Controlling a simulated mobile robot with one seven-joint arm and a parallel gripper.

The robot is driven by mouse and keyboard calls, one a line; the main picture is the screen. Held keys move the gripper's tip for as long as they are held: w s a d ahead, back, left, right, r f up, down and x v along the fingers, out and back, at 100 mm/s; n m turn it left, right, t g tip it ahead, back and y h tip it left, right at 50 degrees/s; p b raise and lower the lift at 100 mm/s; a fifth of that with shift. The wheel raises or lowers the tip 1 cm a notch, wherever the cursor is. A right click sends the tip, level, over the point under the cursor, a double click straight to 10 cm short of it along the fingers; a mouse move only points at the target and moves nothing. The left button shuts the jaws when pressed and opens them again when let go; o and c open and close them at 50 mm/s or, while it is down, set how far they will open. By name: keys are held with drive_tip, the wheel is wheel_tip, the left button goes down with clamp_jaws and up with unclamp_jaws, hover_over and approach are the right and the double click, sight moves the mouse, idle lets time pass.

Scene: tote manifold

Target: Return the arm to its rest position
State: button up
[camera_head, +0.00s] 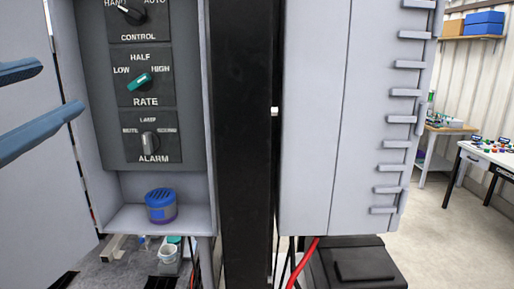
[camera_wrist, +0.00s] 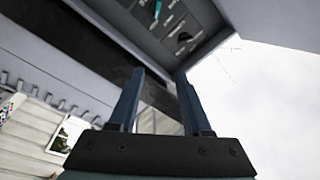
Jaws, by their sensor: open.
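My gripper (camera_head: 61,86) reaches in from the left edge of the head view. Its two blue fingers are apart with nothing between them, left of the grey control panel (camera_head: 190,60) and not touching it. In the wrist view my gripper (camera_wrist: 160,74) is also open and empty, below the panel with its knobs. The rest of my arm is out of view.
A blue and purple round container (camera_head: 161,205) stands on the cabinet's bottom ledge. A black post (camera_head: 245,150) and a grey cabinet with several hooks (camera_head: 385,187) stand to the right. A white table (camera_head: 490,155) is at the far right, with open floor before it.

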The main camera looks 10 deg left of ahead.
drive_tip(key=w+d+r+n+t+h, duration=0.1)
drive_tip(key=w+d+n+t, duration=0.15)
drive_tip(key=w+d, duration=0.45)
drive_tip(key=s+d+r+n+t+h, duration=0.1)
drive_tip(key=d+r+n+t, duration=0.1)
drive_tip(key=d, duration=0.6)
drive_tip(key=s+d+r+n+t+h, duration=0.1)
drive_tip(key=d+r+n+t, duration=0.1)
drive_tip(key=d, duration=0.7)
drive_tip(key=shift+s+d+n+t+h, duration=0.15)
drive_tip(key=shift+s+n+t+h, duration=0.2)
drive_tip(key=shift+n+t, duration=0.45)
drive_tip(key=shift+r, duration=0.1)
